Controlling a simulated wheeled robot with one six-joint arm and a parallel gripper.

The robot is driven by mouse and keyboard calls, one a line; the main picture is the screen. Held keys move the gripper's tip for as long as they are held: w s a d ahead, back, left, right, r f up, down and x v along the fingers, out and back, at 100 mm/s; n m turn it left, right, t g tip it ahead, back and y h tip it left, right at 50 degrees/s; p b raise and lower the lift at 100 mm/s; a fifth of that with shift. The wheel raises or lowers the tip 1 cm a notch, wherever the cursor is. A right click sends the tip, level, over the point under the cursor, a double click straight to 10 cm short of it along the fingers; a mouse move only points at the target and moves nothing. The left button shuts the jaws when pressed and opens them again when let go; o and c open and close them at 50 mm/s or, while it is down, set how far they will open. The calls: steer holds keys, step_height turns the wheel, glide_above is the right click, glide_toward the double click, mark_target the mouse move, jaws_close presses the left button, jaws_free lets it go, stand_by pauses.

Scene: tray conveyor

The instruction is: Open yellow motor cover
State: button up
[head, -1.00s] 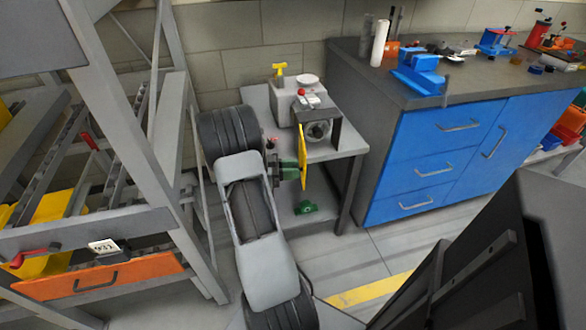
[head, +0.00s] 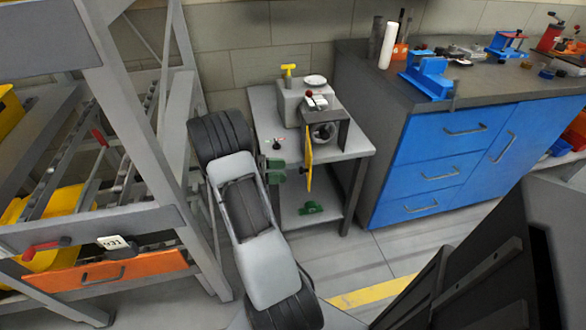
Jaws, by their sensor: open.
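The yellow motor cover (head: 309,158) shows almost edge-on as a thin upright plate at the front of the grey motor unit (head: 291,106). It stands out from the unit, and the round dark motor opening (head: 324,131) shows uncovered to its right. A small dark knob (head: 303,170) sticks out of the cover's left side. My gripper (head: 277,171), with green fingers, is open and empty to the left of the cover. A gap shows between the fingers and the knob.
The unit stands on a small grey table (head: 350,146) with a green part (head: 311,208) on its lower shelf. A blue-fronted workbench (head: 450,160) is close on the right. A grey rack (head: 140,110) stands on the left, near my arm.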

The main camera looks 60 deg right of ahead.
steer(key=v, duration=0.6)
steer(key=shift+w, duration=0.1)
stand_by(0.5)
